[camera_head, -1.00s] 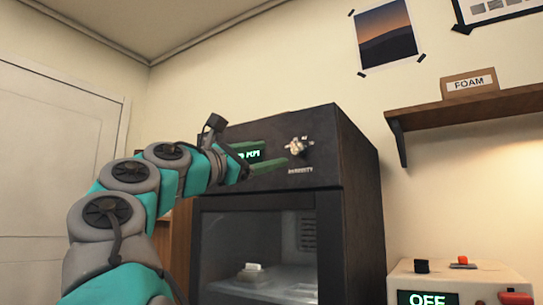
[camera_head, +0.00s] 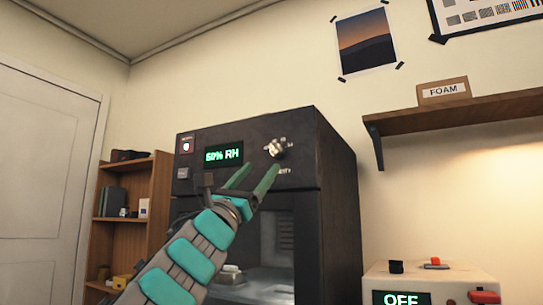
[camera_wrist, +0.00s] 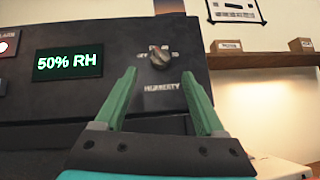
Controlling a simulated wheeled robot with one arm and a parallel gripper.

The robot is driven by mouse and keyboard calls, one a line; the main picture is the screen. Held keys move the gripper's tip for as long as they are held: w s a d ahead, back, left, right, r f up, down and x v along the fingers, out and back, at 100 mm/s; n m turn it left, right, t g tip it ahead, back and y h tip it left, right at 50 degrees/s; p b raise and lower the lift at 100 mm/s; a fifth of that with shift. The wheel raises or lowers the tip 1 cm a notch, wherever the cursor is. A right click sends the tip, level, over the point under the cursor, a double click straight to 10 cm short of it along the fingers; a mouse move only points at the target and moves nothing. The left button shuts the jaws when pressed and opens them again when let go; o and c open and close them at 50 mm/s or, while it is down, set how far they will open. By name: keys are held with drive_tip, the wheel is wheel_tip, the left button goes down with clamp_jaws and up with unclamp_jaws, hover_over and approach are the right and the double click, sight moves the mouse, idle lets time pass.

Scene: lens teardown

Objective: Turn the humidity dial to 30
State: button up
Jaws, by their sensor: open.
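The humidity dial (camera_head: 276,149) is a small metallic knob on the upper front panel of a black cabinet (camera_head: 338,200). In the wrist view the dial (camera_wrist: 160,58) sits above the label "HUMIDITY", with small markings around it too blurred to read. A green display (camera_head: 223,155) left of the dial reads 50% RH, clearly so in the wrist view (camera_wrist: 67,63). My gripper (camera_head: 258,176) has green fingers, open and empty, pointing at the panel just below and left of the dial. In the wrist view the dial shows between and beyond the fingertips (camera_wrist: 158,75), apart from them.
The cabinet's glass door is below, with a pale object (camera_head: 252,273) inside. A device reading OFF (camera_head: 402,299) stands at the right under a shelf (camera_head: 450,115) with a FOAM box (camera_head: 443,91). A bookcase (camera_head: 150,190) stands left.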

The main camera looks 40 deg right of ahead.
sight(274, 153)
drive_tip(key=p+x, duration=0.1)
drive_tip(key=x, duration=0.6)
clamp_jaws()
idle(0.6)
